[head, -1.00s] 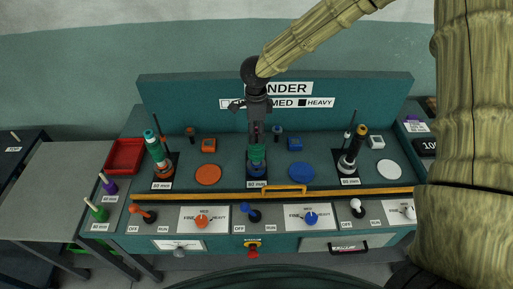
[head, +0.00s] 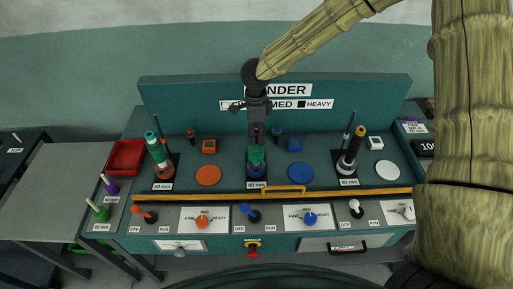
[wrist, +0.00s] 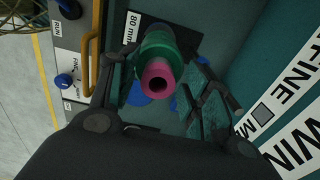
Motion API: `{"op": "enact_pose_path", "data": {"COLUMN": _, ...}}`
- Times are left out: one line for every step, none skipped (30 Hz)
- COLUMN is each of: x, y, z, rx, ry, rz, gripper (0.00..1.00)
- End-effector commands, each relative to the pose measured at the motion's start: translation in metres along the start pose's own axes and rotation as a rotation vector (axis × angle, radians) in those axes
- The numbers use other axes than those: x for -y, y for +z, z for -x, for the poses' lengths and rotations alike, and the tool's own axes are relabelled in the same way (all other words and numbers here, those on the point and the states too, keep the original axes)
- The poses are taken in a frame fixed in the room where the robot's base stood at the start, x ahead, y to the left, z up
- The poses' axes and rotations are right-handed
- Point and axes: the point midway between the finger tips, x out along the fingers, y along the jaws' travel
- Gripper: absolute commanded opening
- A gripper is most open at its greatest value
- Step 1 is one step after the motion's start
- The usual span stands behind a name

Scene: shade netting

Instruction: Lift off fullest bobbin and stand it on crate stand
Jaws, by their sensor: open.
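The middle bobbin, with green thread (head: 257,155), stands on the winder's middle spindle, labelled 80 mm. In the wrist view its pink core end faces me above the green thread (wrist: 168,48). My gripper (head: 257,137) points down over it. In the wrist view the open fingers (wrist: 163,72) lie on either side of the bobbin; contact cannot be told. I cannot make out which stand is the crate stand.
A red tray (head: 126,157) sits at the left of the winder. A purple peg (head: 109,185) and a green peg (head: 97,209) stand nearby. A yellow bar (head: 220,196) crosses in front of the spindles. The grey table (head: 60,190) at left is largely bare.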

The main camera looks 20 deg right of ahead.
Motion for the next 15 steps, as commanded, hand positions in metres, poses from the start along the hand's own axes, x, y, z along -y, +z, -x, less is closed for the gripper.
{"op": "enact_pose_path", "data": {"x": 0.0, "y": 0.0, "z": -0.0001, "rx": 0.0, "ry": 0.0, "rz": 0.0, "gripper": 0.48}}
{"op": "enact_pose_path", "data": {"x": 0.0, "y": 0.0001, "z": -0.0001, "rx": 0.0, "ry": 0.0, "rz": 0.0, "gripper": 0.48}}
{"op": "enact_pose_path", "data": {"x": 0.0, "y": 0.0001, "z": 0.0, "rx": 0.0, "ry": 0.0, "rz": 0.0, "gripper": 0.46}}
{"op": "enact_pose_path", "data": {"x": 0.0, "y": 0.0001, "z": 0.0, "rx": 0.0, "ry": 0.0, "rz": 0.0, "gripper": 0.41}}
{"op": "enact_pose_path", "data": {"x": 0.0, "y": 0.0001, "z": 0.0, "rx": 0.0, "ry": 0.0, "rz": 0.0, "gripper": 0.35}}
{"op": "enact_pose_path", "data": {"x": 0.0, "y": 0.0002, "z": 0.0, "rx": 0.0, "ry": 0.0, "rz": 0.0, "gripper": 0.28}}
{"op": "enact_pose_path", "data": {"x": -0.0001, "y": 0.0002, "z": 0.0, "rx": 0.0, "ry": 0.0, "rz": 0.0, "gripper": 0.23}}
{"op": "enact_pose_path", "data": {"x": -0.0001, "y": 0.0002, "z": 0.0, "rx": 0.0, "ry": 0.0, "rz": 0.0, "gripper": 0.17}}
{"op": "enact_pose_path", "data": {"x": -0.0001, "y": 0.0002, "z": 0.0, "rx": 0.0, "ry": 0.0, "rz": 0.0, "gripper": 0.1}}
{"op": "enact_pose_path", "data": {"x": 0.0, "y": 0.0002, "z": 0.0, "rx": 0.0, "ry": 0.0, "rz": 0.0, "gripper": 0.04}}
{"op": "enact_pose_path", "data": {"x": -0.0001, "y": 0.0002, "z": 0.0, "rx": 0.0, "ry": 0.0, "rz": 0.0, "gripper": 0.0}}
{"op": "enact_pose_path", "data": {"x": -0.0001, "y": 0.0002, "z": 0.0, "rx": 0.0, "ry": 0.0, "rz": 0.0, "gripper": 0.0}}
{"op": "enact_pose_path", "data": {"x": -0.0001, "y": 0.0002, "z": 0.0, "rx": 0.0, "ry": 0.0, "rz": 0.0, "gripper": 0.0}}
{"op": "enact_pose_path", "data": {"x": -0.0001, "y": 0.0002, "z": 0.0, "rx": 0.0, "ry": 0.0, "rz": 0.001, "gripper": 0.0}}
{"op": "enact_pose_path", "data": {"x": 0.0, "y": 0.0003, "z": 0.0003, "rx": 0.0, "ry": 0.0, "rz": 0.001, "gripper": 0.0}}
